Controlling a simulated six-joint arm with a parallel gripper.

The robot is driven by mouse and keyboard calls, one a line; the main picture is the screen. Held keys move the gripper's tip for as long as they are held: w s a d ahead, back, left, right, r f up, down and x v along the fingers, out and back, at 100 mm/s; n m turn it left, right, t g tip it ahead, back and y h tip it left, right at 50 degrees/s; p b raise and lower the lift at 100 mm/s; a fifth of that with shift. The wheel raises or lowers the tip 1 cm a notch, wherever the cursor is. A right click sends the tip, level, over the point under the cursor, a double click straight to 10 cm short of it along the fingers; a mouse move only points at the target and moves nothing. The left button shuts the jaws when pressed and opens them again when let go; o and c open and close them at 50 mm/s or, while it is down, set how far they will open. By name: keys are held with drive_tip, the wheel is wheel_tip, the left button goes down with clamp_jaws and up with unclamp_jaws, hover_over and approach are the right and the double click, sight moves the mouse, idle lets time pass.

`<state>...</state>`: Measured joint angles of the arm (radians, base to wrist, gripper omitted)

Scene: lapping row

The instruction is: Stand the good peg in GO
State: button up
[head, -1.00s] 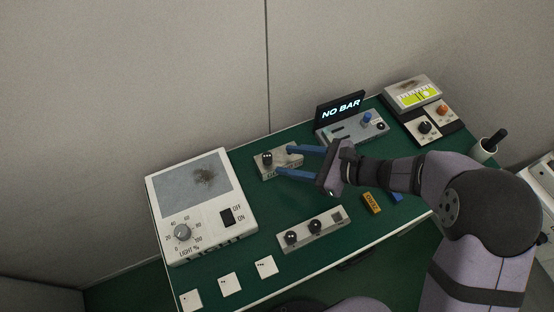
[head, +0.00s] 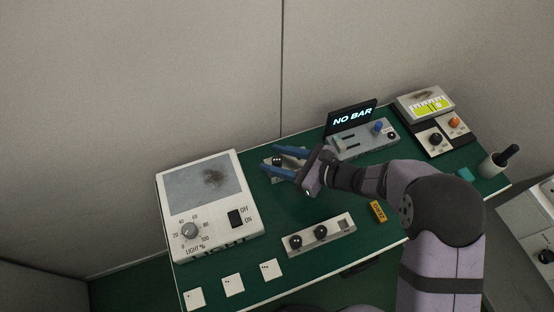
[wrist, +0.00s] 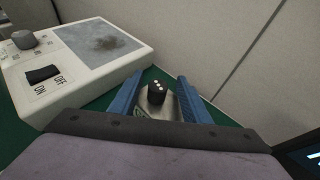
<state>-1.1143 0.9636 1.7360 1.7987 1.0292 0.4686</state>
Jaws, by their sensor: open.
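A black peg with white dots on top (wrist: 157,92) stands upright in a small grey block (head: 270,176) behind the middle of the bench. The block's lettering is partly hidden, so I cannot read it. My gripper (head: 270,159) is open, its blue fingers reaching to either side of this peg; it also shows in the wrist view (wrist: 158,80). I cannot tell if a finger touches the peg. Two more black pegs, a left one (head: 295,242) and a right one (head: 320,232), stand in a longer grey block (head: 307,244) near the front. That block has a bare square at its right end.
A white light box (head: 247,215) stands left. A grey fixture (head: 350,149) with a "NO BAR" display (head: 352,117) stands behind my arm. A gauge unit (head: 425,103), a cup (head: 490,167) and an orange bar (head: 378,211) are right. Three white dotted tiles (head: 233,285) lie at the front left.

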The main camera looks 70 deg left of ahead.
drive_tip(key=shift+p+x, duration=0.45)
drive_tip(key=shift+x, duration=1.4)
drive_tip(key=shift+s+d, duration=0.1)
clamp_jaws()
drive_tip(key=shift+r, duration=0.1)
wheel_tip(320, 180, up, 10)
drive_tip(key=b, duration=0.1)
drive_tip(key=shift+b, duration=0.3)
